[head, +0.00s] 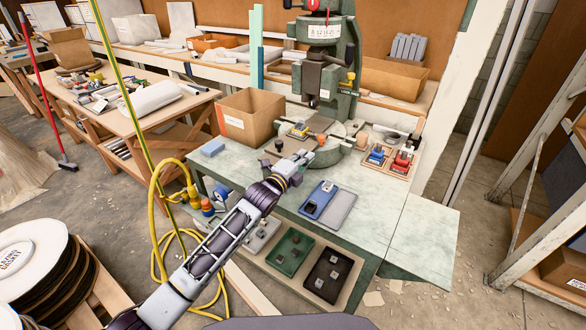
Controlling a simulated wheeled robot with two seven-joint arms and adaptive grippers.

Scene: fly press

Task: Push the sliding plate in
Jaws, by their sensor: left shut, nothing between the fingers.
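The green fly press (337,82) stands at the back of the bench, with its ram above a round base. What looks like the sliding plate (299,131) lies at the left front of the base, below the ram, with small yellow and dark parts on it. How far it sticks out is too small to tell. My left gripper (303,157) is shut and empty, over the bench just in front of the press base. It seems apart from the plate, which lies beyond it. My right gripper is not in view.
A cardboard box (249,116) stands left of the press. A blue tray (318,199) and a grey tray (340,211) lie on the bench to the right of my gripper. A wooden tray (389,158) with red and blue parts is at the right. The bench's right end (423,225) is clear.

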